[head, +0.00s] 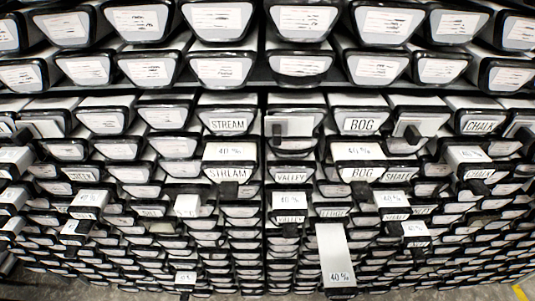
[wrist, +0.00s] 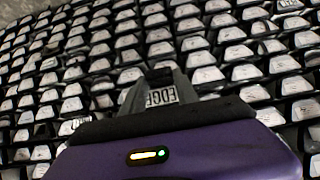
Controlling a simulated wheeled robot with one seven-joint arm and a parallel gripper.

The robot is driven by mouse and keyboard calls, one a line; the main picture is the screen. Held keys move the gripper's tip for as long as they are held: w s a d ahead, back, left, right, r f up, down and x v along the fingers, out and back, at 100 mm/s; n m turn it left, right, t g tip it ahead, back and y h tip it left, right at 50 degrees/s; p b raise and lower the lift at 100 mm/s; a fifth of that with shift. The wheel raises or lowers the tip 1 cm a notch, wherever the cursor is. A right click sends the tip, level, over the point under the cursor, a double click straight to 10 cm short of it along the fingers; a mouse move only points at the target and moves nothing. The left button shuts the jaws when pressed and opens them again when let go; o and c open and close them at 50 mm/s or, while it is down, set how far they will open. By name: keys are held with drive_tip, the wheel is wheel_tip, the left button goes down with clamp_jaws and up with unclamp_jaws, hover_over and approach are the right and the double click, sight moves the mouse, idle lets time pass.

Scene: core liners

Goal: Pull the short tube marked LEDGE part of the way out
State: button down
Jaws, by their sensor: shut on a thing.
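In the wrist view, my gripper (wrist: 161,84) is shut at the front of a tube. A white label (wrist: 161,97) reading "EDGE", its first letter cut off or hidden, shows between the fingers. In the head view, a small label that appears to read LEDGE (head: 332,212) is at the lower centre right. Just below it, a long white tube top (head: 334,250) marked 40 % stands out from the rack. I cannot tell whether that label belongs to this tube. My gripper is not seen in the head view.
Rows of black-framed tube ends fill the rack. A strip of floor with a yellow line (head: 519,293) shows at lower right.

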drive_tip(key=shift+s, duration=0.65)
drive_tip(key=c, duration=0.8)
unclamp_jaws()
drive_tip(key=shift+c, duration=0.2)
